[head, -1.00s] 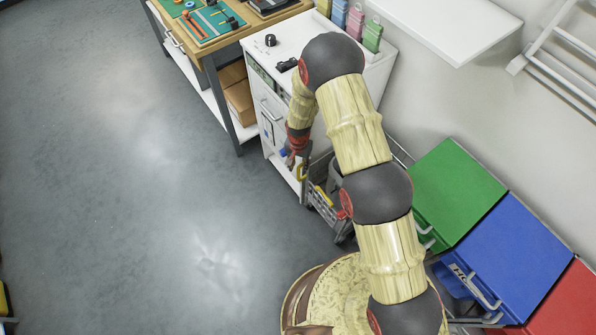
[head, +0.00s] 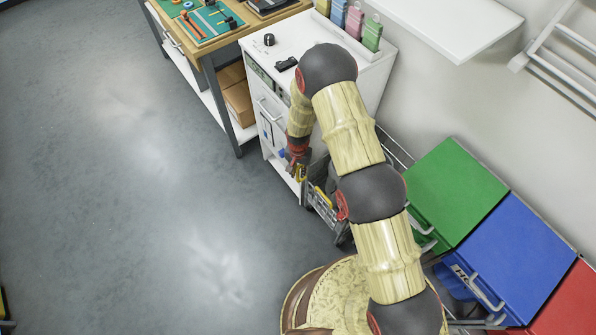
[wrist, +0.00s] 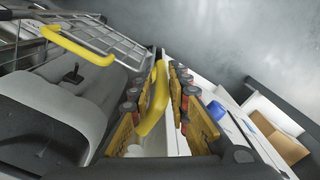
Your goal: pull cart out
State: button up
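The cart (head: 325,207) stands beside the white cabinet, mostly hidden behind my arm in the head view. The wrist view shows its grey bins (wrist: 75,88), a wire side (wrist: 110,42) and a yellow grip bar (wrist: 78,44) at the upper left. My gripper (head: 298,172) is low at the cabinet's front corner, close to the cart. In the wrist view my gripper (wrist: 160,105) has its fingers apart, with a second yellow bar (wrist: 154,102) between them. Contact is unclear.
The white cabinet (head: 275,140) with drawers is left of the cart, beyond it a workbench (head: 235,40) with cardboard boxes (head: 237,95). Green (head: 455,195), blue (head: 515,255) and red bins line the wall at right. The grey floor (head: 130,200) at left is clear.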

jog(key=shift+w, duration=0.15)
grip_shut()
jog(key=shift+w+a+r, duration=0.1)
jog(key=shift+a+r, duration=0.05)
jog(key=s+a, duration=0.7)
jog(key=a, duration=0.4)
jog(key=s+a, duration=0.7)
jog(key=a, duration=0.3)
jog(key=s+a, duration=0.7)
jog(key=a, duration=0.4)
jog(key=shift+s+a+r, duration=0.2)
jog(key=shift+a, duration=0.1)
jog(key=shift+o, duration=2.3)
grip_release()
jog(key=shift+o, duration=0.2)
jog(key=shift+d+f, duration=0.15)
jog(key=shift+d, duration=0.05)
jog(key=shift+s+d+f, duration=0.15)
jog(key=shift+s, duration=0.05)
